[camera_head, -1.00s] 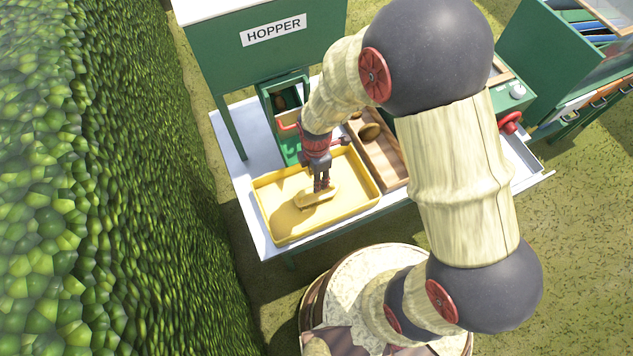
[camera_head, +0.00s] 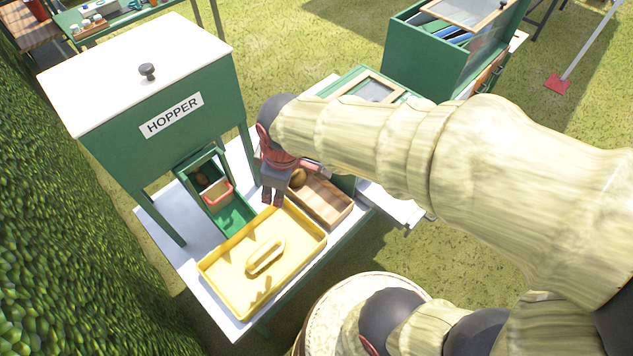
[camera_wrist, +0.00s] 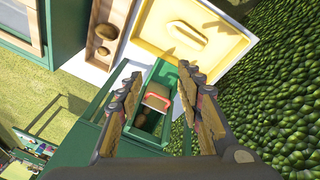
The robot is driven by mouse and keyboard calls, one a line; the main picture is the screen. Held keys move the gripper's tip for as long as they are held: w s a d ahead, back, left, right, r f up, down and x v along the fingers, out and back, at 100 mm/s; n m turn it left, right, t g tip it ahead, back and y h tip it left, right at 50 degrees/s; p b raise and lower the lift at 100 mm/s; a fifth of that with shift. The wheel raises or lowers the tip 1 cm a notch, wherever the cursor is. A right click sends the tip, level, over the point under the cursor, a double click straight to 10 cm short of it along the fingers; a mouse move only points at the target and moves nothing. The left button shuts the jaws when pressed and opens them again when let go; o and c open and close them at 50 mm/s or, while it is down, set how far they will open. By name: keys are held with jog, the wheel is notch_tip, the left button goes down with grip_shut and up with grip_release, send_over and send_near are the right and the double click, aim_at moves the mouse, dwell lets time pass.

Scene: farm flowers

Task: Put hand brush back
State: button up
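An oblong tan-yellow piece with a raised, handle-like top (camera_head: 266,259), which may be the hand brush, lies in a shallow yellow tray (camera_head: 298,238). It also shows at the top of the wrist view (camera_wrist: 188,34), with nothing gripping it. My gripper (camera_head: 272,200) is above the table beyond the tray, near the tray's far corner and apart from the piece. In the wrist view my gripper (camera_wrist: 161,74) has its two fingers spread, with nothing held between them. Bristles cannot be made out.
A green hopper (camera_head: 150,115) stands over the white table (camera_head: 165,225). Under it is a green chute with a red-edged part (camera_head: 217,191). A wooden tray (camera_head: 333,210) with brown rounded objects (camera_head: 298,178) stands right of the yellow tray. A hedge (camera_head: 70,260) borders the left.

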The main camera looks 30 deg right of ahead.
jog(key=s+d+r+m+t, duration=0.2)
jog(key=s+d+r+m, duration=0.3)
jog(key=s+r+m, duration=0.4)
jog(key=shift+s+r, duration=0.3)
jog(key=shift+r, duration=0.1)
